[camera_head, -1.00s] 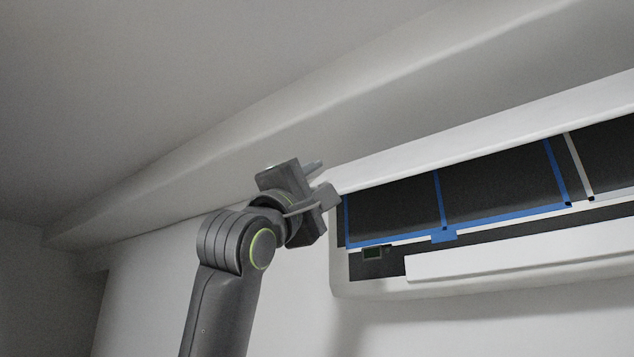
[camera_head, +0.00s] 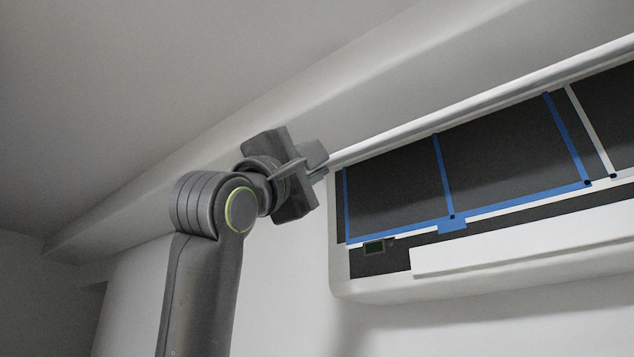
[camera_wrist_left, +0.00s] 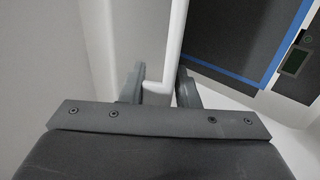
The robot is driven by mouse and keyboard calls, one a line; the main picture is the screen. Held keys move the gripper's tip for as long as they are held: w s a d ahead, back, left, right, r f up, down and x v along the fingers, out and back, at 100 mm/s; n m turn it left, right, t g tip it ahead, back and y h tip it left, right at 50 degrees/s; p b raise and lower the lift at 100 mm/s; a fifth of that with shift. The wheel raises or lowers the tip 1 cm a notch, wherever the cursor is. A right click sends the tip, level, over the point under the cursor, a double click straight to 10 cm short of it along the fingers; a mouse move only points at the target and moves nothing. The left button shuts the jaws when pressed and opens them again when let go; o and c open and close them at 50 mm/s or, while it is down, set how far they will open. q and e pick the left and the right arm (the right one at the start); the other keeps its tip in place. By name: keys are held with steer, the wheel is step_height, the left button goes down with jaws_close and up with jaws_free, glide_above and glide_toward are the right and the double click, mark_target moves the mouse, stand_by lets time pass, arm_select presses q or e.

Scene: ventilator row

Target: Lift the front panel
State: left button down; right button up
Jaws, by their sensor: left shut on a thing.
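The front panel (camera_head: 480,100) of the white wall unit (camera_head: 350,289) is raised and seen nearly edge-on in the head view, as a thin white strip along the unit's top. My left gripper (camera_head: 319,164) is at the panel's near left end, shut on it. In the left wrist view the panel's white edge (camera_wrist_left: 177,45) runs down between the two fingers of the left gripper (camera_wrist_left: 160,87). The exact contact is partly hidden by the fingers in the head view. My right gripper is not in view.
Below the panel, dark filters (camera_head: 395,190) with blue frames (camera_head: 442,175) are exposed. A small dark green display (camera_head: 375,247) sits at the unit's lower left. A ledge under the ceiling runs close above the panel. Open wall space lies left of the unit.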

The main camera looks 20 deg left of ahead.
arm_select(q)
steer(key=shift+s+a+r, duration=0.1)
steer(key=shift+s+r, duration=0.2)
steer(key=shift+r, duration=0.05)
steer(key=c, duration=1.5)
jaws_free()
steer(key=shift+o, duration=1.3)
steer(key=shift+s+f, duration=0.1)
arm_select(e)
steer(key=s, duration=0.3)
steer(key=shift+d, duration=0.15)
arm_select(q)
steer(key=shift+f, duration=0.25)
steer(key=b+v, duration=1.2)
steer(key=v, duration=0.5)
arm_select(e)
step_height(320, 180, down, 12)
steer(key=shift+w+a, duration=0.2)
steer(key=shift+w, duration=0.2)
